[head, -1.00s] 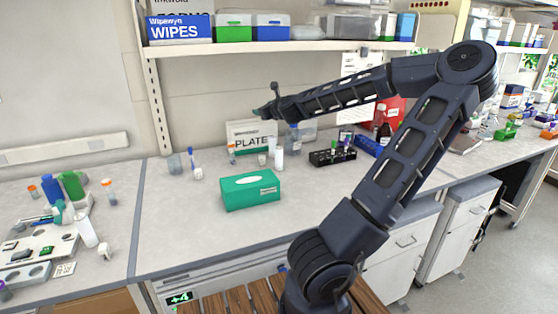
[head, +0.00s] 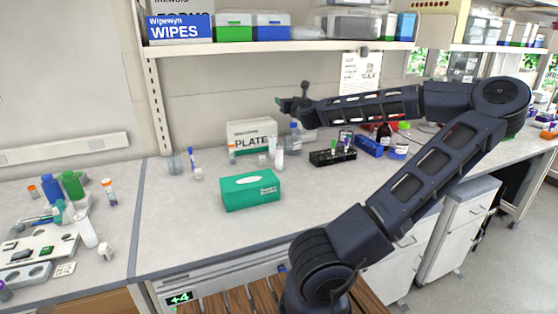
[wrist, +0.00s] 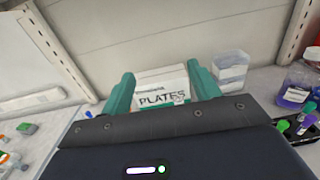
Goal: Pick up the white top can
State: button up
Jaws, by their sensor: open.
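My gripper (head: 287,105) hangs in the air above the back of the bench, over the PLATES box. In the wrist view its two teal fingers (wrist: 160,70) are apart with nothing between them. A small pale can-like item (head: 262,160) and a taller white cylinder (head: 278,157) stand upright in front of the PLATES box. They are too small for me to tell which, if either, is the white top can. Neither shows clearly in the wrist view. Another can (head: 345,136) stands behind the black rack, partly hidden by my arm.
The white PLATES box (head: 250,135) stands near the wall, and shows ahead of the fingers in the wrist view (wrist: 160,90). A green tissue box (head: 250,190) sits in front. A bottle (head: 294,136) and black tube rack (head: 332,157) stand right. A loaded shelf (head: 280,47) hangs above.

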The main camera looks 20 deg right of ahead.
send_near(281, 153)
jog(key=shift+w+a+r, duration=0.1)
jog(key=shift+w, duration=0.45)
jog(key=shift+w+a+r, duration=0.1)
jog(key=shift+w, duration=0.45)
jog(key=shift+w+f, duration=0.15)
jog(key=shift+f, duration=0.1)
jog(key=shift+w+d, duration=0.2)
jog(key=shift+w, duration=3.4)
jog(key=c, duration=1.1)
jog(key=shift+c, duration=0.2)
jog(key=shift+r, duration=0.15)
notch_tip(281, 153, up, 20)
